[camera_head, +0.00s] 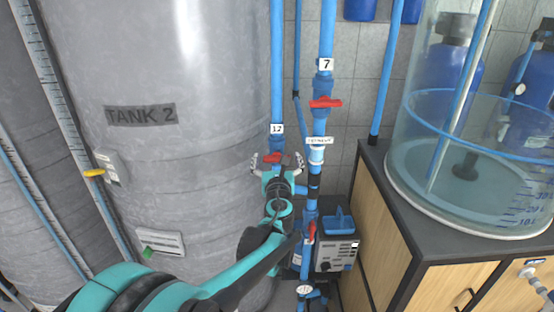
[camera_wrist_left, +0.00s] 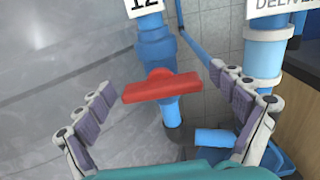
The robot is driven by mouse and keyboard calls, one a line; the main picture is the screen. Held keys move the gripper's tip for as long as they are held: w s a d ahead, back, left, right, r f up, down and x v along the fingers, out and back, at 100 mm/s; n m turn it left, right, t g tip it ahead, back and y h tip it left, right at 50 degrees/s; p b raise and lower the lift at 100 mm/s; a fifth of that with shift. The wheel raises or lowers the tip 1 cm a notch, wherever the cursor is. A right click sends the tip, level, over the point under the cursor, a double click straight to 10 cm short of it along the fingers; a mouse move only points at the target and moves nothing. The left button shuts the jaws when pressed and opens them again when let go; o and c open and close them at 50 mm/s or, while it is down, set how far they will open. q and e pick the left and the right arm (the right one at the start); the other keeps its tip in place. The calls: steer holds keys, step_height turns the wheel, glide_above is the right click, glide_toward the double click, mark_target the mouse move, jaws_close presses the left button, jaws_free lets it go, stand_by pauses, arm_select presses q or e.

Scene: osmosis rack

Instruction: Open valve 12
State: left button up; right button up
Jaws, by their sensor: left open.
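Valve 12 is on a vertical blue pipe, under a white label reading 12 (camera_head: 277,129). Its red handle (camera_head: 272,158) lies roughly crosswise to the pipe. In the left wrist view the red handle (camera_wrist_left: 162,88) is near the middle, slightly tilted, with the blue valve body (camera_wrist_left: 156,48) above it. My left gripper (camera_head: 278,160) is open, its fingers to either side of the handle. In the left wrist view the open fingers (camera_wrist_left: 165,115) stand apart from the handle, with nothing between them touching. My right gripper is not in view.
A second pipe to the right carries valve 7, with a red handle (camera_head: 325,103), close to my gripper. The grey tank 2 (camera_head: 180,60) stands at left. A wooden cabinet (camera_head: 385,220) with a clear water vessel (camera_head: 470,150) stands at right. A grey pump box (camera_head: 335,255) sits low.

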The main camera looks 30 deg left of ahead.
arm_select(q)
steer(key=c, duration=1.2)
steer(key=shift+o, duration=0.2)
steer(key=shift+n, duration=0.3)
steer(key=n+p, duration=0.1)
steer(key=n, duration=0.2)
steer(key=shift+n, duration=0.3)
steer(key=n, duration=0.4)
steer(key=shift+s+a+n+p, duration=0.1)
steer(key=shift+a+n+p, duration=0.05)
steer(key=shift+n+p, duration=0.2)
steer(key=n, duration=0.4)
steer(key=shift+f+p, duration=0.1)
steer(key=shift+p, duration=0.2)
steer(key=shift+f+n, duration=0.15)
steer(key=shift+n, duration=2.3)
